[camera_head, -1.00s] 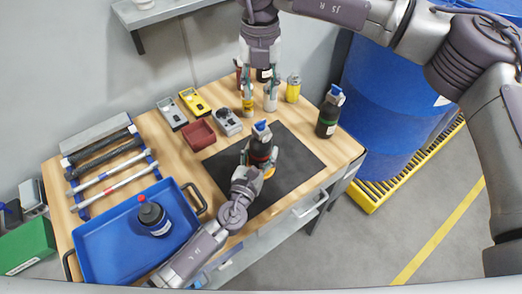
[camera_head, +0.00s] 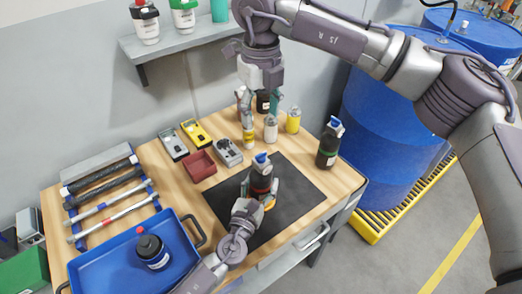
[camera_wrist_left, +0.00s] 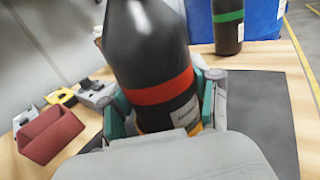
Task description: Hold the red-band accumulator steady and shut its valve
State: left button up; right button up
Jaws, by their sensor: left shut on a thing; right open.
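The red-band accumulator (camera_head: 262,176) is a black bottle with a blue valve (camera_head: 262,158) on top. It stands on the black mat (camera_head: 300,191). My left gripper (camera_head: 259,197) is shut on its lower body. In the left wrist view the red band (camera_wrist_left: 160,89) shows between the fingers, and the valve is out of frame. My right gripper (camera_head: 261,105) is open and points down above the back of the table, behind the accumulator and near the small bottles. It is apart from the valve.
A green-band accumulator (camera_head: 329,142) stands at the table's right edge. A blue tray (camera_head: 100,262) holds a black bottle with a red top (camera_head: 151,248). A red bin (camera_head: 199,166), meters (camera_head: 229,152) and small bottles (camera_head: 293,120) line the back.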

aim_at(261, 153)
notch_tip(261, 153, down, 12)
jog(key=shift+r, duration=0.1)
dwell(0.4)
grip_shut()
